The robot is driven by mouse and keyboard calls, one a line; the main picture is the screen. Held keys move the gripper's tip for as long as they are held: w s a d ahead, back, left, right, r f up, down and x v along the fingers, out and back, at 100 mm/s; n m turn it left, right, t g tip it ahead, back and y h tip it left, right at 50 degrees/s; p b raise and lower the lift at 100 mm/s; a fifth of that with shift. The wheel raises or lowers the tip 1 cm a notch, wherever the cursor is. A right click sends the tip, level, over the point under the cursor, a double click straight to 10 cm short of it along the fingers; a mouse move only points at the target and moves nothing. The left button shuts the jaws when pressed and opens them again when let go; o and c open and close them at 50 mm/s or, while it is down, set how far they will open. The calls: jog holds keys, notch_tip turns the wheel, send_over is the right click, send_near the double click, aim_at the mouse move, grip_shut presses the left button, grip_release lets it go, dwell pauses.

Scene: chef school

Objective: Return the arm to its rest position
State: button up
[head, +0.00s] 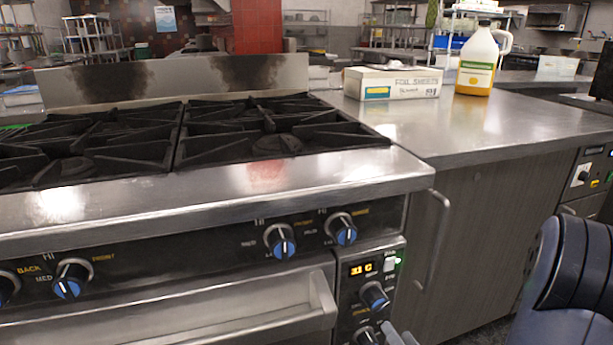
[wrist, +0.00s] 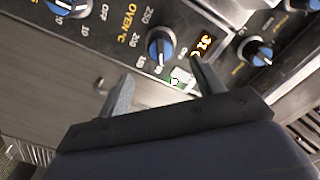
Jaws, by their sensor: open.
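My gripper (wrist: 162,84) shows in the wrist view with its two grey fingers spread apart and nothing between them. Beyond the fingers is the stove's control panel (wrist: 110,42), with a white switch (wrist: 182,76) and an oven knob (wrist: 160,45) seen near the gap. I cannot tell how far the fingertips are from the panel. In the head view, a small grey part of the gripper shows at the bottom edge, below the lower panel knobs. My arm fills the lower right corner there.
The stove (head: 230,190) with black grates and blue knobs fills the left. An oven handle (head: 322,300) juts out at its front. A steel counter (head: 490,130) on the right holds a foil box (head: 393,82) and a yellow-filled jug (head: 478,62); its front part is bare.

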aim_at(381, 308)
jog(key=b+x, duration=0.1)
jog(key=x, duration=0.9)
jog(key=shift+w+a, duration=0.2)
jog(key=shift+s+d+n, duration=0.1)
jog(key=shift+n, duration=0.8)
jog(key=n, duration=0.3)
jog(key=shift+n+p, duration=0.3)
jog(key=shift+n, duration=0.1)
jog(key=n+p, duration=0.2)
jog(key=n, duration=0.4)
jog(key=shift+v, duration=1.6)
